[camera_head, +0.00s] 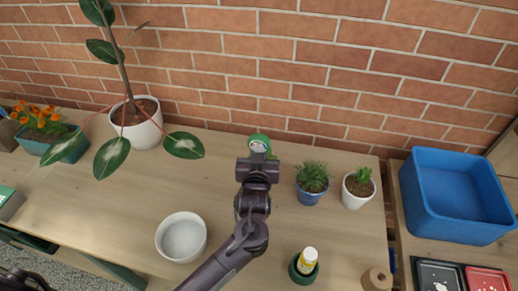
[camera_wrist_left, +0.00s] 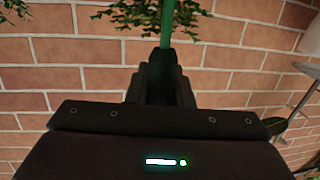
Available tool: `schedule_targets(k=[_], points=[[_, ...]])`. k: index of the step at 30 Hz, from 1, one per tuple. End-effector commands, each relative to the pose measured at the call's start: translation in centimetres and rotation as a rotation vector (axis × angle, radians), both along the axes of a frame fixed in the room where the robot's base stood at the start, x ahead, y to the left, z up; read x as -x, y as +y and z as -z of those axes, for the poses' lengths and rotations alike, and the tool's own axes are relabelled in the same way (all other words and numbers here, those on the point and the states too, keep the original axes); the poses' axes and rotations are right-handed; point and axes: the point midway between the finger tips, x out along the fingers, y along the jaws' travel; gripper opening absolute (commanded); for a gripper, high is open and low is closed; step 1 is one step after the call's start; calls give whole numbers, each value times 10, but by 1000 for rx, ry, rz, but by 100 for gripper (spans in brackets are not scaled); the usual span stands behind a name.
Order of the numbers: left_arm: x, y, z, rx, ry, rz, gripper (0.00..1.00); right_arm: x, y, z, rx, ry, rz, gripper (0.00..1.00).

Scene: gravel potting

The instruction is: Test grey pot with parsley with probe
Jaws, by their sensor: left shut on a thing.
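My left gripper (camera_head: 259,158) is over the table near the brick wall, shut on a green probe. The probe's round green head (camera_head: 260,142) with a pale face shows at the fingertips in the head view. In the left wrist view the green shaft (camera_wrist_left: 167,22) runs up out of the fingers, in front of leafy parsley-like foliage (camera_wrist_left: 150,15). The foliage's pot is not visible there, and I see no grey pot in the head view; my gripper covers that spot. Whether the probe tip touches soil cannot be told. My right gripper is out of view.
A blue pot with a leafy plant (camera_head: 311,193) and a white pot with a small plant (camera_head: 357,197) stand right of my gripper.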

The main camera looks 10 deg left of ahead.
Motion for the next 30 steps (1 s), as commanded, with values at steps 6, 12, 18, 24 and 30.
schedule_targets(k=[6,12,18,24,30], points=[[0,0,0,0,-1,0,25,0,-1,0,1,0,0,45],[0,0,0,0,-1,0,46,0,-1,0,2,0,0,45],[0,0,0,0,0,0,46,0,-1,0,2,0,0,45],[17,-3,0,2,1,2,46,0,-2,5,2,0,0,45],[51,-8,-6,3,0,1,46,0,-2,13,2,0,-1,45]])
